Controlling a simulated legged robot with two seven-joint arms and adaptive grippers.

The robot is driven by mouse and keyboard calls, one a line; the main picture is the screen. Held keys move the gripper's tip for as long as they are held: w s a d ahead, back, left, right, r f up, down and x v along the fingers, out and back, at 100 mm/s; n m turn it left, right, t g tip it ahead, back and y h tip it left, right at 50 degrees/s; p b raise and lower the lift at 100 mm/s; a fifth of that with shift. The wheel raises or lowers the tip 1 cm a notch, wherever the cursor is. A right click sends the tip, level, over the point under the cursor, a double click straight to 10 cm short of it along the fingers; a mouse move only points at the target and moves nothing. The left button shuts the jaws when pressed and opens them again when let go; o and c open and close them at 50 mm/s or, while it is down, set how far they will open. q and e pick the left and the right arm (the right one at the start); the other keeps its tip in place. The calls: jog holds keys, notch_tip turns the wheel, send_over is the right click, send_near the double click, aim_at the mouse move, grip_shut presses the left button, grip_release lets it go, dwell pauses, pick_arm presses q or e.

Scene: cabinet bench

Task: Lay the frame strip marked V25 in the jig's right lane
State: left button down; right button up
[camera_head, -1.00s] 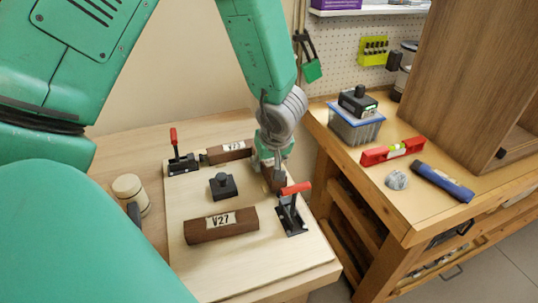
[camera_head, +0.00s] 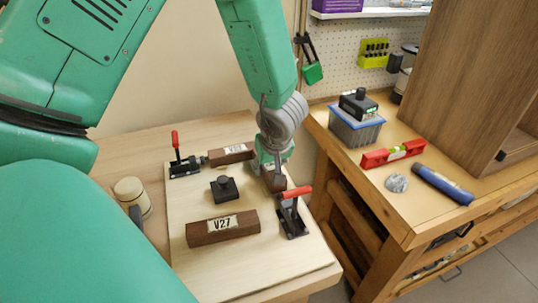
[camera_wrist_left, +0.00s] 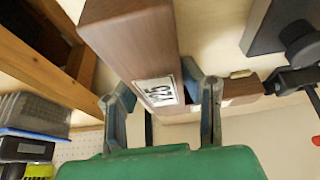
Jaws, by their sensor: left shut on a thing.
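The strip marked V25 (camera_wrist_left: 160,92) is dark brown with a white label, and lies between the fingers of my left gripper (camera_wrist_left: 165,105) in the wrist view. In the head view my left gripper (camera_head: 273,160) is shut on it at the right side of the pale jig board (camera_head: 255,265). Only a short brown part of V25 (camera_head: 275,184) shows there, beside the front clamp. The gripper hides the rest, and I cannot tell whether it touches the board. A strip with a partly covered label (camera_head: 230,155) lies along the board's back. The V27 strip (camera_head: 222,229) lies at the front.
Red-handled clamps stand at the back left (camera_head: 184,166) and front right (camera_head: 292,215). A black knobbed block (camera_head: 223,188) sits mid-board. A mallet (camera_head: 131,195) is left of the board. The right bench holds a bin (camera_head: 355,128), a red level (camera_head: 393,153) and a blue tool (camera_head: 442,184).

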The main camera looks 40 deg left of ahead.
pick_arm(q)
jog(key=shift+s+f, duration=0.1)
jog(key=shift+f, duration=0.15)
jog(key=c, duration=0.7)
grip_release()
jog(key=shift+c, duration=0.2)
jog(key=p+v, duration=0.7)
jog(key=shift+p, duration=0.4)
